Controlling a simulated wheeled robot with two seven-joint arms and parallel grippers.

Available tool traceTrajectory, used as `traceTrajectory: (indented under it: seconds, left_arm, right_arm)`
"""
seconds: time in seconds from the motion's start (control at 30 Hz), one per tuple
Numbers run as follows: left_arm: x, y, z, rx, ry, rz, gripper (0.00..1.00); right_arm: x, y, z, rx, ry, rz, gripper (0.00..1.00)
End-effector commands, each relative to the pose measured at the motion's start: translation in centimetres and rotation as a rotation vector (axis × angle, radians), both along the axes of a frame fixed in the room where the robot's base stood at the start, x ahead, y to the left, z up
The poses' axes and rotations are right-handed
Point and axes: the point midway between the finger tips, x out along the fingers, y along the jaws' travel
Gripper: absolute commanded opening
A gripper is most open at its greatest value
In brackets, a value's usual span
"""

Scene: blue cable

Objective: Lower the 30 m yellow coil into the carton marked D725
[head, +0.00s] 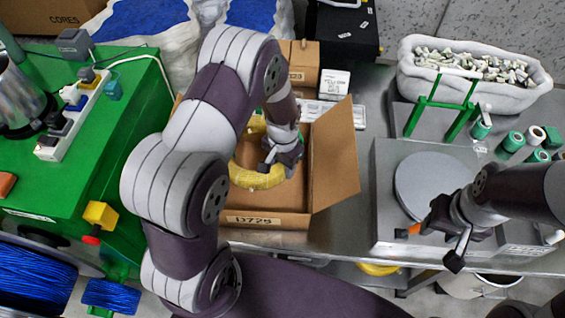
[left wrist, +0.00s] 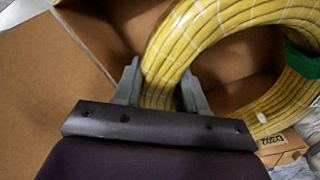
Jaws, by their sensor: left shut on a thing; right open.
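The yellow coil (head: 258,180) is within the opening of the cardboard carton (head: 263,219); I cannot tell whether it touches the floor. The carton's front label starts D72; its last digit is hard to read. My left gripper (head: 272,160) is shut on the coil's band, one finger on each side in the left wrist view (left wrist: 161,92). The coil (left wrist: 222,28) has a green wrap at right there. My left arm hides the carton's left part and some of the coil. My right gripper (head: 432,238) is open and empty at the grey round-plate device.
The carton's right flap (head: 335,155) stands open. The grey device with a round plate (head: 437,185) is to its right, with green rolls (head: 510,141) and a white bin (head: 475,75) behind. A green bench (head: 120,140) with a power strip (head: 75,115) is at left.

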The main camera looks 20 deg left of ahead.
Motion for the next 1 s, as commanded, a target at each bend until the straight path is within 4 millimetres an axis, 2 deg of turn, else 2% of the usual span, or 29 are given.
traceTrajectory:
  seconds: [0.03,0.7,1.0]
  left_arm:
    - [0.1,0.0,-0.9,0.000,-0.002,0.000,0.00]
    - [0.1,0.0,-8.8,0.000,-0.002,0.000,0.00]
    - [0.1,0.0,-11.5,0.000,-0.002,0.000,0.00]
  right_arm:
    - [0.0,0.0,-0.7,0.000,0.000,0.000,0.43]
    - [0.0,0.0,-6.0,0.000,0.000,0.000,0.43]
    - [0.0,0.0,-7.7,0.000,0.000,0.000,0.43]
